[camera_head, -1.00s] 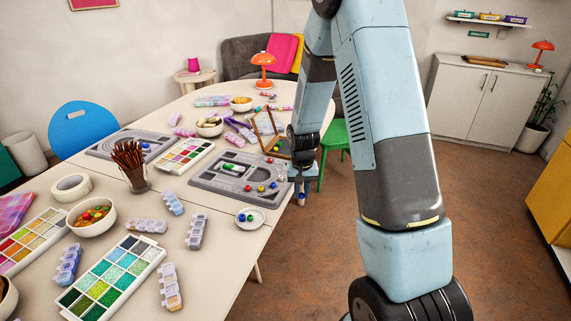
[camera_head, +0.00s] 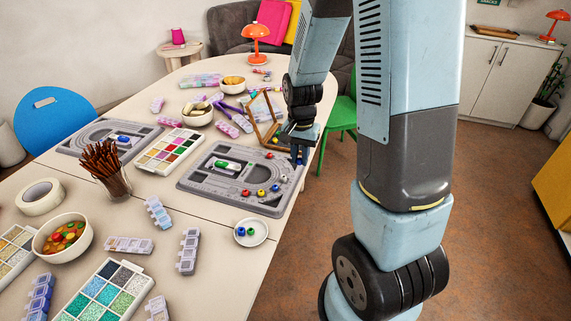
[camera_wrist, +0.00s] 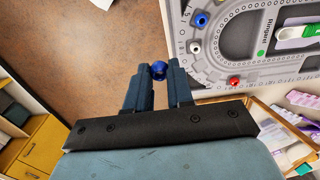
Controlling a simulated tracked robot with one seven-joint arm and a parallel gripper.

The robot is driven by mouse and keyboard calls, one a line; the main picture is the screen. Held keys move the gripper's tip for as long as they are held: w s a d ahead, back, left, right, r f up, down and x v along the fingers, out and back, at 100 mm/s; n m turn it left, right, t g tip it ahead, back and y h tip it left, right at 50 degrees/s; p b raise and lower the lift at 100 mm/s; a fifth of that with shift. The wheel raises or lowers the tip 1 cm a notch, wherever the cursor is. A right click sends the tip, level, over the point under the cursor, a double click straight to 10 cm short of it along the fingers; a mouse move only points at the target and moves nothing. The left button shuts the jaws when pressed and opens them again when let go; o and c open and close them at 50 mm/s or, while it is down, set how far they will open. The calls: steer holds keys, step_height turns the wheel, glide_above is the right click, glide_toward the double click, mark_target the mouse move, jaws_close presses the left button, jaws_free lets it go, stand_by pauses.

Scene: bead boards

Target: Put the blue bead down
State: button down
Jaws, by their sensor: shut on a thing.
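My gripper (camera_wrist: 157,84) is shut on a blue bead (camera_wrist: 158,69) at its fingertips in the wrist view. Behind the bead I see the brown floor, just off the edge of a grey bead board (camera_wrist: 178,35). In the head view my gripper (camera_head: 299,158) is at the right edge of this board (camera_head: 195,183), near the table's edge; the held bead cannot be made out there. On the board lie another blue bead (camera_wrist: 202,20), a white bead (camera_wrist: 195,46) and a red bead (camera_wrist: 234,81). A small white dish (camera_head: 251,242) holds a green and a blue bead.
A wooden frame (camera_head: 262,119) stands close behind the board. A second grey board (camera_head: 78,149) lies farther left. Bead trays, bowls and a cup of brown sticks (camera_head: 103,162) crowd the table. A green chair (camera_head: 341,113) stands beyond my gripper.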

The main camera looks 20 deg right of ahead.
steer(key=w+f, duration=0.3)
steer(key=w, duration=0.3)
glide_above(286, 172)
steer(key=f, duration=0.5)
steer(key=shift+w+f, duration=0.2)
steer(key=shift+f, duration=0.05)
step_height(286, 172, down, 3)
steer(key=shift+w+f, duration=0.1)
steer(key=shift+f, duration=0.05)
steer(key=shift+s+f, duration=0.2)
steer(key=shift+f, duration=0.15)
